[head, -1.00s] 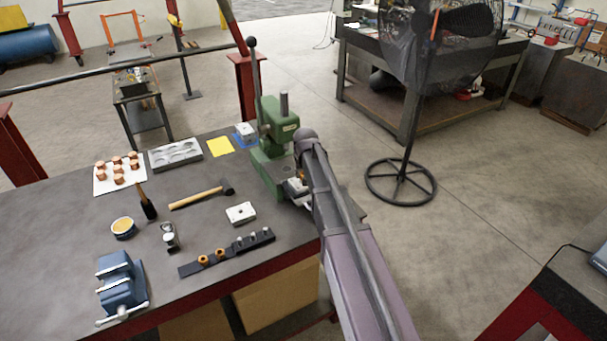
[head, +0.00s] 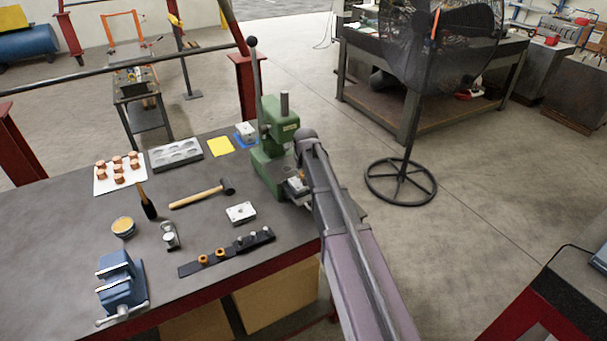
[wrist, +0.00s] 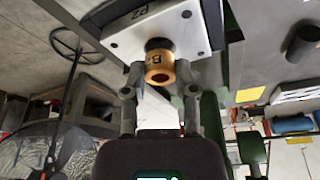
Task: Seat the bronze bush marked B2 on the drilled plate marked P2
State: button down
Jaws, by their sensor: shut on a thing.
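In the wrist view the bronze bush (wrist: 159,66) shows a letter B on its side; the rest of its mark is hard to read. My gripper (wrist: 159,80) is shut on it, one finger on each side. The pale drilled plate marked P2 (wrist: 188,28) lies right beyond the bush. A dark ring shows between bush and plate, and I cannot tell whether they touch. In the head view my arm hides most of the gripper, and the bush is not clear. A pale part of the plate (head: 297,184) shows at the foot of the green press.
The green press (head: 270,150) stands close beside my arm. Another pale plate (head: 241,212) and a dark rack (head: 226,254) with bronze bushes and metal pins lie on the bench. A mallet (head: 200,193), a brush (head: 146,202) and a blue vise (head: 120,283) are farther left.

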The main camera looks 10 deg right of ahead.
jog(key=shift+f+b, duration=0.7)
jog(key=shift+f, duration=0.05)
dwell(0.5)
jog(key=shift+c, duration=1.7)
grip_release()
jog(key=shift+r, duration=0.1)
